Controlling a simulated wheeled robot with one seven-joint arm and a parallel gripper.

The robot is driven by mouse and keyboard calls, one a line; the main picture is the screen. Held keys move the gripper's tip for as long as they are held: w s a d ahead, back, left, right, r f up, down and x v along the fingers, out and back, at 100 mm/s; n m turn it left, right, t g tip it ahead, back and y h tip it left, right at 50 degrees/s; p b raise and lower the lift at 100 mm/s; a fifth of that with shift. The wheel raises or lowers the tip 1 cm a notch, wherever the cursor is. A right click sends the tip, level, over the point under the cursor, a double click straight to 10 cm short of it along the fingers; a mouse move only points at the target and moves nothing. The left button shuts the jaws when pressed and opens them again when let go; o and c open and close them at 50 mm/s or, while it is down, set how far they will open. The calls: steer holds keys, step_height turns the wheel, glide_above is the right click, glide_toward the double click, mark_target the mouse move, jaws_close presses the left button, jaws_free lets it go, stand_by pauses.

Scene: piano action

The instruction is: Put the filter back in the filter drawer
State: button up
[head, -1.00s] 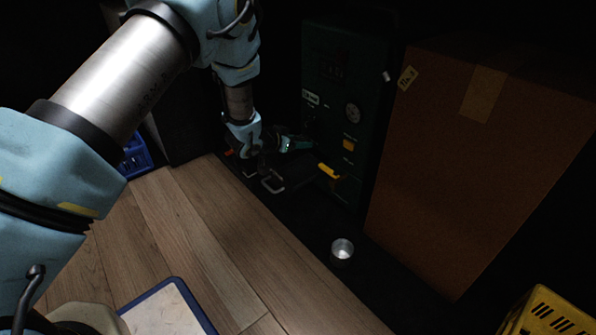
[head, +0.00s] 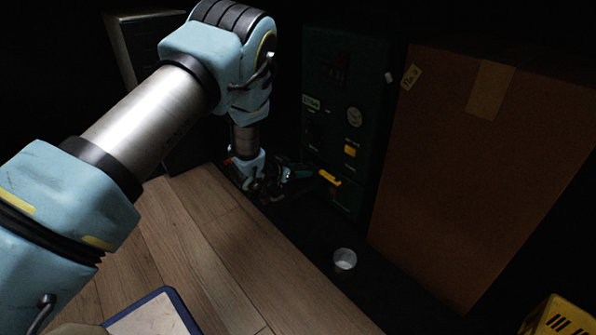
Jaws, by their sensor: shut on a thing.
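The filter drawer belongs to a dark green machine (head: 322,150) with a dial and a yellow handle (head: 330,178). My gripper (head: 290,180) is low in front of the machine, left of the yellow handle. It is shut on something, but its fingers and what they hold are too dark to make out. A dark piece with a teal patch (head: 297,173) shows at its right side; I cannot tell whether it is the filter or part of my gripper. The dark handled part seen there earlier is now mostly hidden by my gripper.
A small silver cup (head: 344,259) stands on the dark surface in front of the machine. A large cardboard box (head: 480,170) blocks the right side. A yellow crate (head: 560,318) is at lower right. A blue-edged board (head: 155,315) lies on the wooden floor (head: 215,250).

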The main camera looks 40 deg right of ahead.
steer(key=shift+f, duration=0.55)
steer(key=o, duration=1.5)
steer(key=shift+a+f, duration=0.1)
steer(key=shift+f, duration=0.05)
steer(key=shift+r, duration=0.45)
steer(key=p+v, duration=0.5)
steer(key=v, duration=0.7)
steer(key=shift+r+p, duration=0.2)
steer(key=shift+p, duration=0.15)
